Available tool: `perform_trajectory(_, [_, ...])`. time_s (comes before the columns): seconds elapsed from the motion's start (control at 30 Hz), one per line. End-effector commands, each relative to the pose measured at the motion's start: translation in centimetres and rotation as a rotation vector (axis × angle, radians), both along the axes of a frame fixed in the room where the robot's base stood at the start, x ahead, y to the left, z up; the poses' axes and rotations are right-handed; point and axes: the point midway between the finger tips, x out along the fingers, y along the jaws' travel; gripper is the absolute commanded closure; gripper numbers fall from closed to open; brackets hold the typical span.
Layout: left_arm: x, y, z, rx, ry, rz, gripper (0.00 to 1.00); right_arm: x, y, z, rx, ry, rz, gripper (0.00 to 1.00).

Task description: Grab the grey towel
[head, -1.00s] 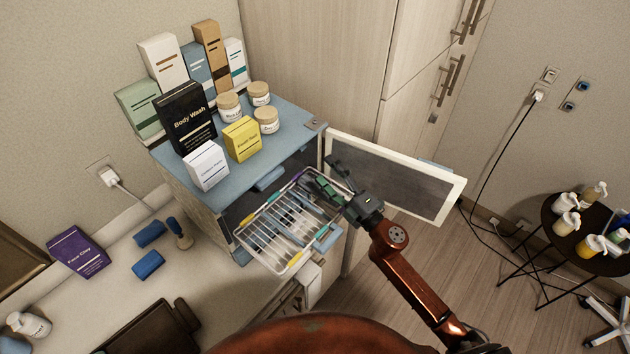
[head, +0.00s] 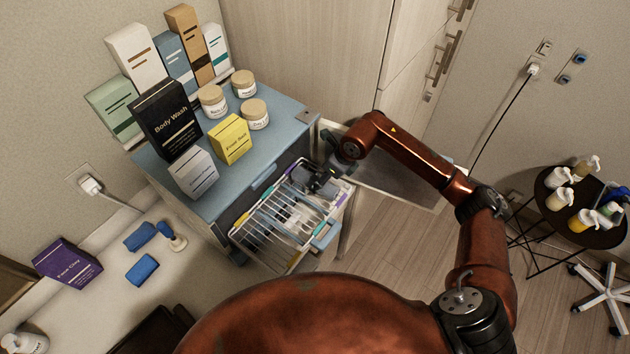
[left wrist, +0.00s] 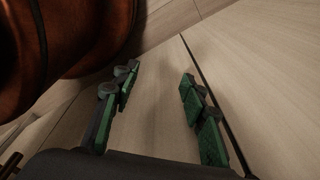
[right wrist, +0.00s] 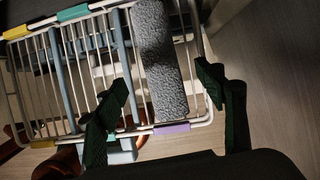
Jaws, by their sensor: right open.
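The grey towel (right wrist: 160,62) shows in the right wrist view as a textured grey strip in the wire rack (right wrist: 172,129), at one end of the rack. My right gripper (right wrist: 165,97) is open. Its fingers are on either side of the towel's near part in that view; I cannot tell whether they touch it. My left gripper (left wrist: 158,88) is open and empty over the wood floor.
The blue-topped warmer cabinet (head: 283,135) carries boxes and jars. Its open door (head: 400,185) lies partly behind my right arm. Blue rolls (head: 142,269) and a purple box (head: 67,262) are on the counter. A black side table (head: 600,235) with bottles stands at right.

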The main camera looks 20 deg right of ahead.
Motion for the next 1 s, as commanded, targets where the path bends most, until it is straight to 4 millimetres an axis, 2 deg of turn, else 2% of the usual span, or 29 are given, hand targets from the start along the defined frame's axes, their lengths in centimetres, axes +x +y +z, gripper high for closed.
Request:
perform_trajectory(0.27, [0.2, 0.0, 2.1, 0.000, -0.003, 0.000, 0.60, 0.9, 0.9, -3.1, 0.005, 0.004, 0.000, 0.36])
perform_trajectory(0.4, [0.6, 0.0, 2.5, -0.001, -0.009, 0.000, 0.60, 1.4, 1.2, -4.7, 0.006, 0.001, 0.000, 0.36])
perform_trajectory(0.7, [1.2, -0.1, 2.5, -0.001, -0.015, -0.001, 0.60, 1.6, 1.2, -5.3, 0.004, -0.001, -0.002, 0.36])
perform_trajectory(1.0, [1.1, -0.1, 2.5, -0.001, -0.014, -0.001, 0.60, 1.6, 1.2, -5.3, 0.004, 0.000, -0.002, 0.57])
